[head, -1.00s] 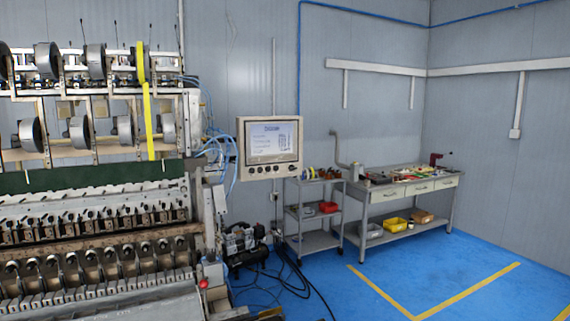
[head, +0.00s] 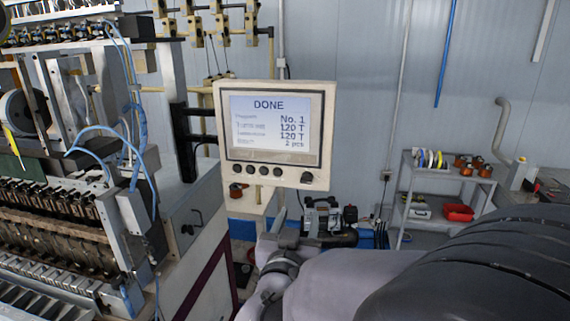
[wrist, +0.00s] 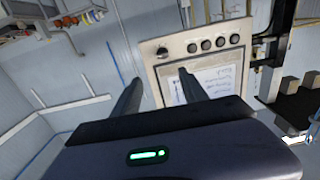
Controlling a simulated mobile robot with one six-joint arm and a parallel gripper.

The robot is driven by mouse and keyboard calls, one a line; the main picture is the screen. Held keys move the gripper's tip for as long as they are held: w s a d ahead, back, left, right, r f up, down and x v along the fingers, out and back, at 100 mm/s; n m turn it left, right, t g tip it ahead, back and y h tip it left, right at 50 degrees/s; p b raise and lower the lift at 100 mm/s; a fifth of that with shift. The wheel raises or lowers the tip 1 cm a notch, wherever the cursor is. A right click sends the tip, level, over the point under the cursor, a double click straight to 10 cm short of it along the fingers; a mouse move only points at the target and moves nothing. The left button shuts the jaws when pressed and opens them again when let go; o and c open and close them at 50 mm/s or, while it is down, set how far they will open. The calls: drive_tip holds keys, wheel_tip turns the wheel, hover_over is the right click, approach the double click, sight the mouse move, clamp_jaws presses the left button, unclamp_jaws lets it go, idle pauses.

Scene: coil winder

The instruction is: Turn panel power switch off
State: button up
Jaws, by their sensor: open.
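The control panel (head: 268,130) is a beige box with a lit screen reading "DONE". A dark rotary knob (head: 307,177), apparently the power switch, sits at its lower right, beside a row of round buttons. In the wrist view the panel (wrist: 178,60) appears upside down, with the knob (wrist: 162,50) at its upper left. My gripper (wrist: 160,75) is open and empty. The knob's exact setting is too small to read. In the head view, I cannot make out the fingertips.
The coil winder (head: 70,200) with its cables stands left of the panel. A shelf trolley (head: 445,185) with spools and a red bin (head: 458,212) stands at the right. A compressor (head: 325,220) is below and behind the panel. The wall space right of the panel is clear.

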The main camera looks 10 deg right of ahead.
sight(306, 180)
drive_tip(key=x, duration=1.6)
drive_tip(key=shift+w+a+r+p, duration=0.15)
drive_tip(key=shift+w+a+p, duration=0.15)
drive_tip(key=shift+w+a, duration=0.05)
clamp_jaws()
